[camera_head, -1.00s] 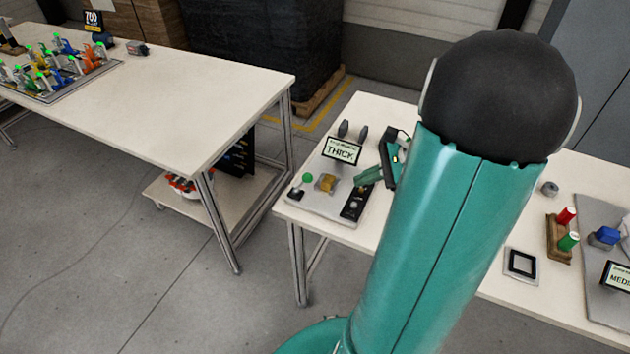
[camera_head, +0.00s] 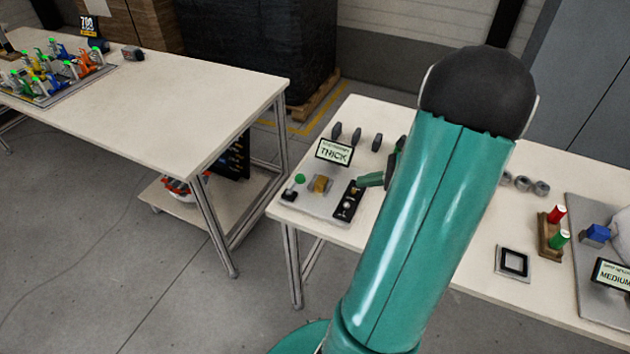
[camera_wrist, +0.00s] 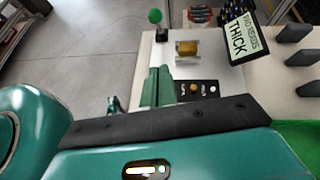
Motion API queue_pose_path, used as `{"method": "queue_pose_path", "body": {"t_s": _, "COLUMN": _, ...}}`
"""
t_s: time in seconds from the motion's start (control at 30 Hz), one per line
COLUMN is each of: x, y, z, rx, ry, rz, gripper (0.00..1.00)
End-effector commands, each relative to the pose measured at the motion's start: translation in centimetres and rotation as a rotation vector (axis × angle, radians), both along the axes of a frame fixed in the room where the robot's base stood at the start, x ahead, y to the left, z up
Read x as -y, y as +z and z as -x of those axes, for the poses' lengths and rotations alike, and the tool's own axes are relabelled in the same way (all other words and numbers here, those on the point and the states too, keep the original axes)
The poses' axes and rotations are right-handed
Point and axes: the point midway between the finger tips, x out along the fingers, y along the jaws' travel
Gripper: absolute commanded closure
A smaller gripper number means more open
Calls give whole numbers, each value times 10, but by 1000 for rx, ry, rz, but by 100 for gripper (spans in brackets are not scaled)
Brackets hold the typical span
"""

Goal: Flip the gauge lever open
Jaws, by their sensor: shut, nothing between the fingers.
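The gauge lever's green ball knob (camera_head: 299,179) stands above a small black base at the left end of a pale grey plate (camera_head: 312,207). It also shows in the wrist view as a green knob (camera_wrist: 154,16) over a black base. A brass-coloured block (camera_head: 320,184) sits beside it, and a sign reading THICK (camera_head: 333,151) stands behind. My gripper (camera_head: 360,182) is shut and empty, to the right of the lever and apart from it, near a black button panel (camera_head: 347,203). In the wrist view my gripper's green fingers (camera_wrist: 160,72) point toward the lever.
Several dark upright discs (camera_head: 356,136) stand behind the sign. To the right are a black square frame (camera_head: 513,262), a rack with red and green cylinders (camera_head: 553,235) and a MEDIUM sign (camera_head: 612,276). Another table (camera_head: 190,110) stands left across a floor gap.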

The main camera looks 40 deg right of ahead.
Motion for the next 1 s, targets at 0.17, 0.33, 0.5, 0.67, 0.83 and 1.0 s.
{"method": "queue_pose_path", "body": {"t_s": 0.17, "x": -1, "y": -1, "z": -1, "rx": 0, "ry": 0, "rz": 0, "gripper": 100}}
{"method": "queue_pose_path", "body": {"t_s": 0.33, "x": -9, "y": -9, "z": -15, "rx": 0, "ry": 2, "rz": -2, "gripper": 100}}
{"method": "queue_pose_path", "body": {"t_s": 0.5, "x": -23, "y": -24, "z": -40, "rx": 0, "ry": 6, "rz": -2, "gripper": 100}}
{"method": "queue_pose_path", "body": {"t_s": 0.67, "x": -37, "y": -39, "z": -65, "rx": -1, "ry": 7, "rz": -2, "gripper": 100}}
{"method": "queue_pose_path", "body": {"t_s": 0.83, "x": -51, "y": -44, "z": -90, "rx": 1, "ry": 7, "rz": 2, "gripper": 100}}
{"method": "queue_pose_path", "body": {"t_s": 1.0, "x": -61, "y": -38, "z": -107, "rx": 1, "ry": 5, "rz": 2, "gripper": 100}}
